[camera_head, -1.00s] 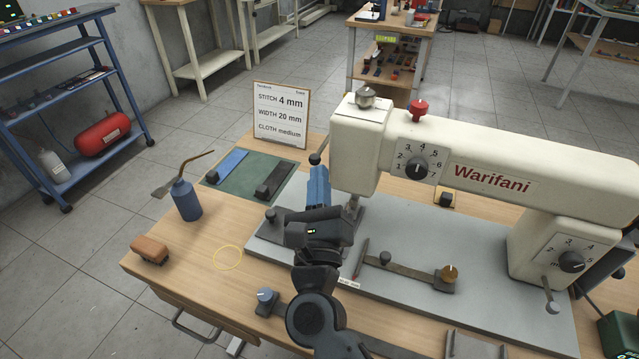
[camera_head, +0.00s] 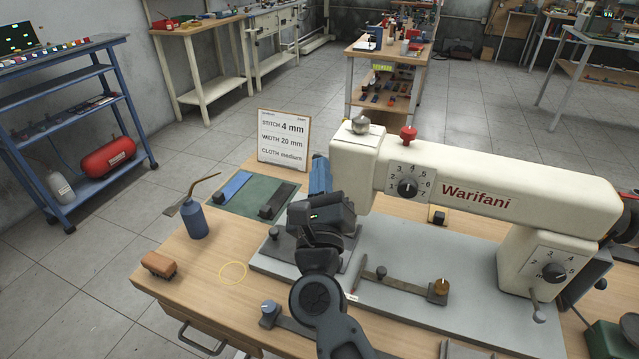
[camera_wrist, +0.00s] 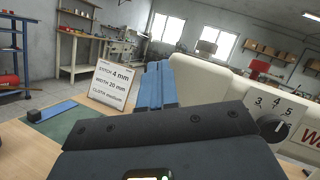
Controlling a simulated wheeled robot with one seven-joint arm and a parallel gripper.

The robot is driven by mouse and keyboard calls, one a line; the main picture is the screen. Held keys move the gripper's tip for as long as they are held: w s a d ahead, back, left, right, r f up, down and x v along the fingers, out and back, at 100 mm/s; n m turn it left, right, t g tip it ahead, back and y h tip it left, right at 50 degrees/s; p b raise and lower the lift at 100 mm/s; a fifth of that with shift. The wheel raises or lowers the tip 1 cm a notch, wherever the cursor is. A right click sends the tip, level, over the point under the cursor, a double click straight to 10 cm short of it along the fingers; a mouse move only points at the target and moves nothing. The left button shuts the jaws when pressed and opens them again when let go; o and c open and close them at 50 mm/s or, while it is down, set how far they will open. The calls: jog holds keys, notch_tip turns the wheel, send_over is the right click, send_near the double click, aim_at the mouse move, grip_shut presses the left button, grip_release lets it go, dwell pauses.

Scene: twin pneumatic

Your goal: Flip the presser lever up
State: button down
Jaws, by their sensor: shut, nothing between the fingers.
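The cream sewing machine (camera_head: 470,185), marked Warifani, stands on a grey base plate (camera_head: 450,290) on the wooden table. My gripper (camera_head: 319,162) is beside the left face of the machine's head, its blue fingers together and pointing up and away. In the wrist view the shut fingers (camera_wrist: 155,85) stand just left of the machine head (camera_wrist: 205,85), with nothing seen between them. I cannot make out the presser lever in either current view; my gripper and wrist cover the area at the head's left side. Whether the fingers touch the lever cannot be told.
A sign card (camera_head: 284,138) and a green mat (camera_head: 228,194) with blue and dark strips lie left of the gripper. A dial (camera_head: 408,187) faces front.

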jog(key=shift+w+d+r+p, duration=0.1)
jog(key=shift+w+r+p, duration=0.15)
jog(key=shift+r, duration=0.25)
jog(key=shift+w+d+r+p, duration=0.1)
jog(key=shift+w+r+p, duration=0.1)
jog(key=shift+r, duration=0.3)
jog(key=shift+f, duration=0.1)
